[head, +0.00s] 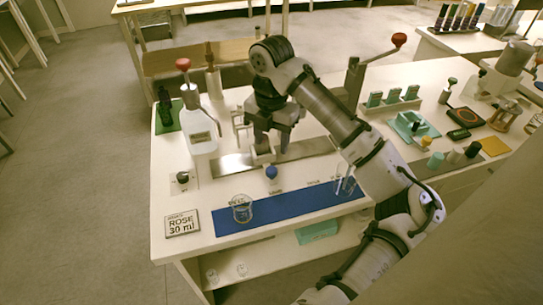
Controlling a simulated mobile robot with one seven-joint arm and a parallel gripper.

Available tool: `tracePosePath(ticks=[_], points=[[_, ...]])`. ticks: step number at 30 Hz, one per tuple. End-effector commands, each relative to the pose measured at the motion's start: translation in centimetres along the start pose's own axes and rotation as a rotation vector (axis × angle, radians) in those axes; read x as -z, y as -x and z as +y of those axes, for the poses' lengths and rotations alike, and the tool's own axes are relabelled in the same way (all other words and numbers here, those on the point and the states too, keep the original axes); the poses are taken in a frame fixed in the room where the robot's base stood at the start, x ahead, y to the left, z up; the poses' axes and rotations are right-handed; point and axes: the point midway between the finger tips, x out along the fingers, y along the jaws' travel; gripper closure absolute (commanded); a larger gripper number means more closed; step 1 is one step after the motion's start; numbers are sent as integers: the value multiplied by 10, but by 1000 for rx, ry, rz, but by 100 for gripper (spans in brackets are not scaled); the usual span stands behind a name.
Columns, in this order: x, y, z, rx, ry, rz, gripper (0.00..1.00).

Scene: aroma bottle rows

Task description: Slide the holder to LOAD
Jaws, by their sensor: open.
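A pale metal rail (313,148) runs left to right across the middle of the table. A small grey block (262,155), which looks like the holder, is on its left half. My gripper (265,143) is open and points down over the rail at this block. The gripper hides part of the block, and I cannot tell if they touch. A blue knob (271,172) stands just in front of the rail. Small labels (276,190) lie along the back edge of the blue mat, too small to read surely.
A glass beaker (242,208) stands on the blue mat (290,205), with glassware (345,183) at its right end. A white jug (199,130) with a red-topped pump stands at left. A ROSE 30 ml sign (182,223) lies front left. A red-knobbed lever (399,40) rises behind my arm.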

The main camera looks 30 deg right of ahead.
Motion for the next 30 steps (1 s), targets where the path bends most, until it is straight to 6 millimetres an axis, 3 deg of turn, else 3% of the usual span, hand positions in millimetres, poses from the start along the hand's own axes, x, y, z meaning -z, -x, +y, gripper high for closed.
tracePosePath(ticks=[3,9,30], points=[[-1,21,0,2,-1,-4,50],[0,37,0,0,0,-1,50],[0,39,0,-1,-1,0,50]])
